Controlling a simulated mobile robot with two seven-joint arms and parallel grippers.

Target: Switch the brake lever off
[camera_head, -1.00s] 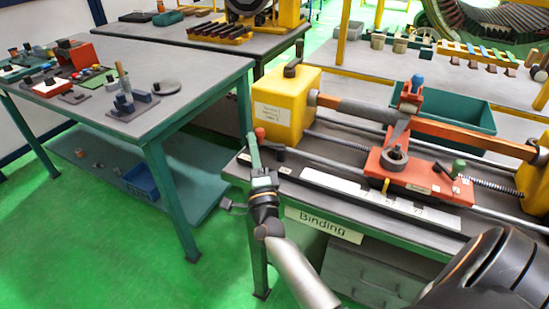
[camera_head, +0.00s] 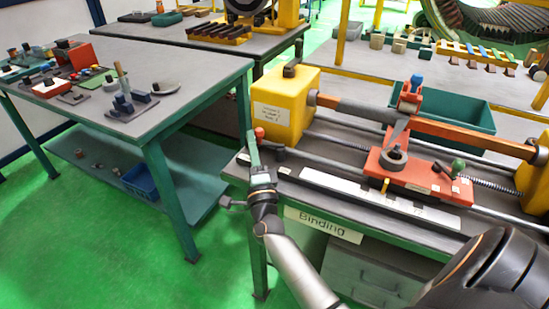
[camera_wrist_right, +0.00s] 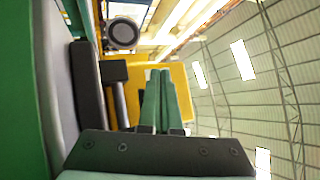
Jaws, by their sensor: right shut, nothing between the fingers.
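The yellow headstock box (camera_head: 284,108) of the binding machine carries a small red ball knob (camera_head: 259,132) at its front left corner. A short dark handle (camera_head: 280,154) sticks out low at its front. I cannot tell for sure which of these is the brake lever. My right gripper (camera_head: 252,140) is shut and empty, its green fingers upright just left of the red knob; contact cannot be made out. In the right wrist view the shut fingers (camera_wrist_right: 160,76) point at the yellow box (camera_wrist_right: 180,84), with a dark square-headed handle (camera_wrist_right: 114,72) to their left. My left gripper is not in view.
The bench front carries a "Binding" label (camera_head: 323,225). A red carriage (camera_head: 420,178) and long rails lie right of the gripper. A grey table (camera_head: 180,85) with small parts stands at the left, with green floor (camera_head: 110,265) between.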

